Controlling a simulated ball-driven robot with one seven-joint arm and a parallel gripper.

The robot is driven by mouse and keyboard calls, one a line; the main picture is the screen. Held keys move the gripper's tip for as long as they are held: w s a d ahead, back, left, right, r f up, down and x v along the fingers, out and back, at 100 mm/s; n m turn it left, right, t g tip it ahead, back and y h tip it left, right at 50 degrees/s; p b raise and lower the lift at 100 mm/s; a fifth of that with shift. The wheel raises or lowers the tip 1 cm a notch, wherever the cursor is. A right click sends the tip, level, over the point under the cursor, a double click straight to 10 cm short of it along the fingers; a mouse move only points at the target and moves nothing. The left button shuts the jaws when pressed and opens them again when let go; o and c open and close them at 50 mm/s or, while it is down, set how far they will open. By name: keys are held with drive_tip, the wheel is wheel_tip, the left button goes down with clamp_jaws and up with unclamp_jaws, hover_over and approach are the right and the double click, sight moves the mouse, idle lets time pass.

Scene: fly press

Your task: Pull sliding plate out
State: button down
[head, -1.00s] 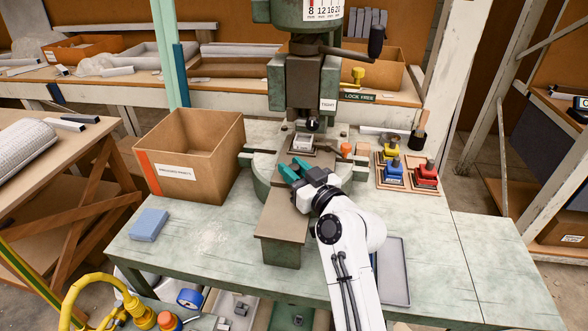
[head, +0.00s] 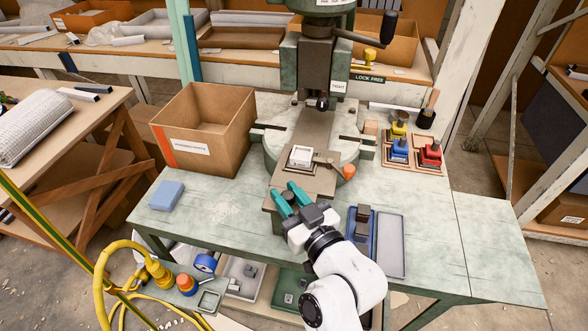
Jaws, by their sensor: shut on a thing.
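The sliding plate (head: 312,182) is a flat brown-grey plate carrying a small pale block in a nest (head: 301,156) and an orange-ended lever (head: 349,171). It lies on the slide way in front of the green press (head: 319,62), with the block clear of the ram's line. My gripper (head: 286,194), with teal fingers, is shut on the plate at its near left edge. The exact grip point is hidden by the fingers.
A cardboard box (head: 207,140) and a blue sponge (head: 167,195) are at left. Red, blue and yellow fixtures (head: 410,152) stand at right. Blue and grey trays (head: 391,246) lie beside my arm.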

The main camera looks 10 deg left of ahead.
drive_tip(key=shift+s+p, duration=0.3)
drive_tip(key=shift+s, duration=1)
drive_tip(key=c, duration=0.9)
unclamp_jaws()
drive_tip(key=b+v, duration=0.2)
drive_tip(key=v, duration=0.8)
drive_tip(key=shift+s+d, duration=0.25)
drive_tip(key=shift+d, duration=0.05)
